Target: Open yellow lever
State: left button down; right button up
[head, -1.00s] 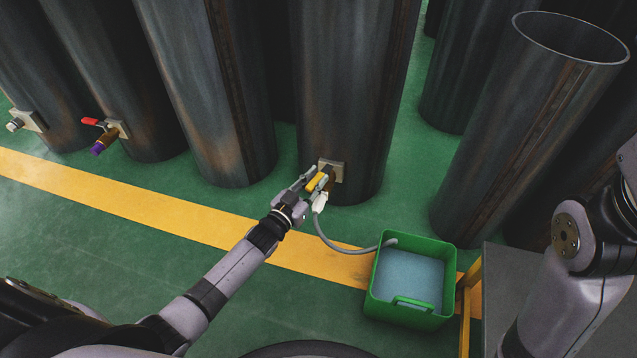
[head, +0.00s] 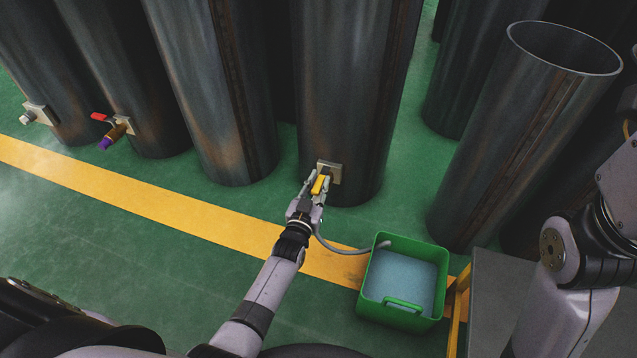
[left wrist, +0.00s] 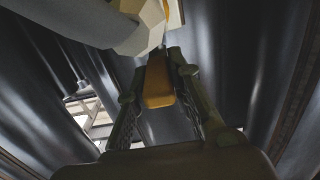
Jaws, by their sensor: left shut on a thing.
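The yellow lever (head: 320,184) sits on a valve at the square plate (head: 331,170) low on the middle dark cylinder (head: 345,100). My left gripper (head: 314,187) is at the lever, with its fingers on either side of it. In the left wrist view the yellow lever (left wrist: 158,85) lies between the two fingers, and the gripper (left wrist: 160,105) is shut on it. A pale hose fitting (left wrist: 140,35) is just beyond the lever there. My right gripper is out of view; only part of my right arm shows at the right.
A grey hose (head: 345,249) runs from near the valve into a green bin (head: 372,318) holding blue-grey liquid. A valve with a red lever (head: 100,117) is on a cylinder to the left. A grey table (head: 490,300) with a yellow post stands right of the bin.

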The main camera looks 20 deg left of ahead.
aim_at(319, 183)
pick_arm(q)
jog(key=c, duration=1.4)
grip_release()
jog(key=shift+c, duration=0.2)
jog(key=shift+r, duration=0.1)
notch_tip(319, 183, up, 10)
jog(key=shift+f, duration=0.1)
